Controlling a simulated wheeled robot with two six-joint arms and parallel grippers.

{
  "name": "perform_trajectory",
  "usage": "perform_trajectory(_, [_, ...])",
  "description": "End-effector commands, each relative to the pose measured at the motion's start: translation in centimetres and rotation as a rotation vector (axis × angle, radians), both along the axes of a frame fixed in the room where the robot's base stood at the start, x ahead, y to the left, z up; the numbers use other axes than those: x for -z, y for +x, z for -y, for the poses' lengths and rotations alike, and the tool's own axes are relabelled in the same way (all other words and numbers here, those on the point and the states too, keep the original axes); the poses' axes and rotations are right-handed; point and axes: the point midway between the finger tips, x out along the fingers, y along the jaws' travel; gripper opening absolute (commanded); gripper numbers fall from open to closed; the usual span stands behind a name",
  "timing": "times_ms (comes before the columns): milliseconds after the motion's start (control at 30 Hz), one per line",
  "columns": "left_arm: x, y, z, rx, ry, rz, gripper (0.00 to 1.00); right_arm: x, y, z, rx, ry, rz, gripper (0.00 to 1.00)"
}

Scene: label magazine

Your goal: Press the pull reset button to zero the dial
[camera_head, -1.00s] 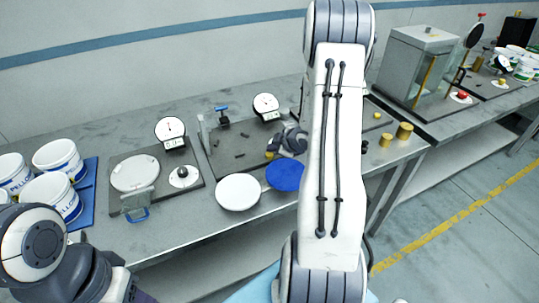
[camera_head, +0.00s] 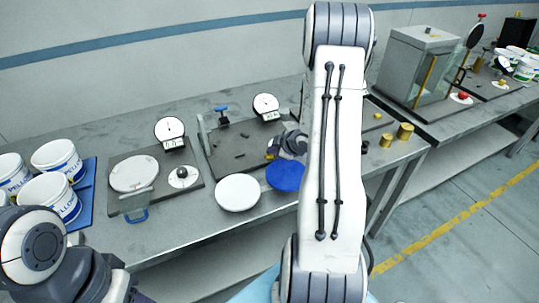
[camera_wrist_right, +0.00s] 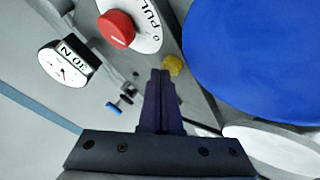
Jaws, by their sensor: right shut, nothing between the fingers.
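In the right wrist view, a red knob (camera_wrist_right: 117,30) stands on a white disc (camera_wrist_right: 147,22) lettered "PULL" and "0". A round white dial (camera_wrist_right: 63,66) with a needle is left of it; it also shows in the head view (camera_head: 265,105), as does a second dial (camera_head: 169,129) further left. My right gripper (camera_wrist_right: 160,74) is shut and empty, its tips below and right of the red knob in the picture, apparently apart from it. In the head view the right gripper (camera_head: 274,152) is over the right-hand panel, where my arm hides the red knob. My left gripper's fingers are outside the picture.
A yellow piece (camera_wrist_right: 173,65) lies close beyond the right fingertips. A blue disc (camera_head: 285,176) and a white disc (camera_head: 237,193) are at the bench front. A blue-handled fitting (camera_head: 221,112) stands behind. White buckets (camera_head: 57,158) stand at the left.

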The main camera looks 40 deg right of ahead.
Motion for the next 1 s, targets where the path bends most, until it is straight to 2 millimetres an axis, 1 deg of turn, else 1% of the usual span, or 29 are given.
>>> perform_trajectory(300, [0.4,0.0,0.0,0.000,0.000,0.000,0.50,0.5,0.0,0.0,0.000,0.000,-0.001,0.00])
perform_trajectory(600, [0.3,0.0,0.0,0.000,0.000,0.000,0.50,0.4,0.0,0.0,0.001,0.001,-0.001,0.00])
perform_trajectory(1000, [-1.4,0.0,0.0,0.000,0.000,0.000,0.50,-1.5,-0.1,0.0,0.001,0.001,-0.001,0.00])
